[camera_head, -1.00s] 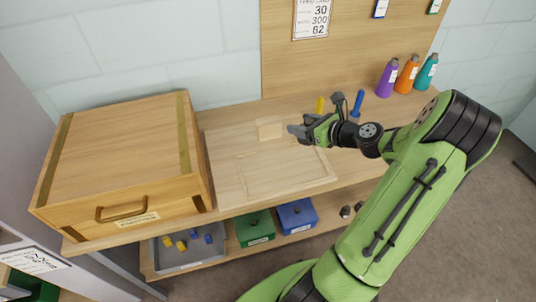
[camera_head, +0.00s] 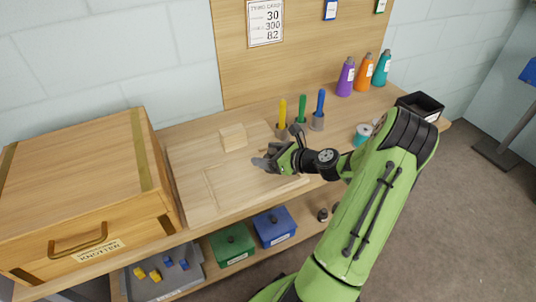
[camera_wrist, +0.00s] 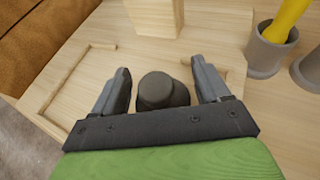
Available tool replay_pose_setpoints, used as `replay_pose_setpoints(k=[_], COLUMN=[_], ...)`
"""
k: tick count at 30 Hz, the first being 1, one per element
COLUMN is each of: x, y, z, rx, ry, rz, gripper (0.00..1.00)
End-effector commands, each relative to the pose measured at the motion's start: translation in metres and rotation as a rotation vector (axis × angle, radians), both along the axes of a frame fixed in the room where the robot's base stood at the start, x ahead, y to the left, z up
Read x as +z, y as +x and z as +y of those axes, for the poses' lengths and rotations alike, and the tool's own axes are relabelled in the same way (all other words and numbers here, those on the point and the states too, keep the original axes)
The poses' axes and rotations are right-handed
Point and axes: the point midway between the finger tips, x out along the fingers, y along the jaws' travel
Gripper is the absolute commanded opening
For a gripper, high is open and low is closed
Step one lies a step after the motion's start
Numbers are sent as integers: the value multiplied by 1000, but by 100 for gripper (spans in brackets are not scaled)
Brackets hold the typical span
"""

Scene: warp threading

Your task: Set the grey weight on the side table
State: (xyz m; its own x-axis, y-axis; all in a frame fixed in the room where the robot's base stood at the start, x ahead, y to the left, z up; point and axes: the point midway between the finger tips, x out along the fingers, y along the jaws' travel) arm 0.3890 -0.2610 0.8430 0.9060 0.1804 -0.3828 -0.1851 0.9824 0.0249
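A dark grey round weight (camera_wrist: 163,90) shows in the wrist view, between the two fingers of my gripper (camera_wrist: 163,85). There is a visible gap on each side of it. I cannot tell whether it stands on the board or how far below the fingertips it is. In the head view my gripper (camera_head: 268,160) is over the right part of the wooden board (camera_head: 205,195), and the weight there is hidden or too small to tell. I cannot identify the side table in either view.
A wooden block (camera_head: 233,137) stands on the board. Cups with yellow, green and blue handles (camera_head: 302,110) stand behind my gripper. A wooden chest (camera_head: 75,190) is at left. Bottles (camera_head: 364,72) and a black tray (camera_head: 420,106) are at right. Small dark pieces (camera_head: 322,215) lie on the lower shelf.

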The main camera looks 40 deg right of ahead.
Motion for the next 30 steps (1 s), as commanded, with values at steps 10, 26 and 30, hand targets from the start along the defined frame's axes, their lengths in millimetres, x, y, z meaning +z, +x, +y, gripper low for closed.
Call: replay_pose_setpoints(k=[10, 26, 30], x=[1, 47, 51], y=[0, -99, -105], z=[0, -20, -17], rx=[0, -3, 26], ry=[-1, 1, -23], rz=[0, 0, 9], gripper=[88, 88, 88])
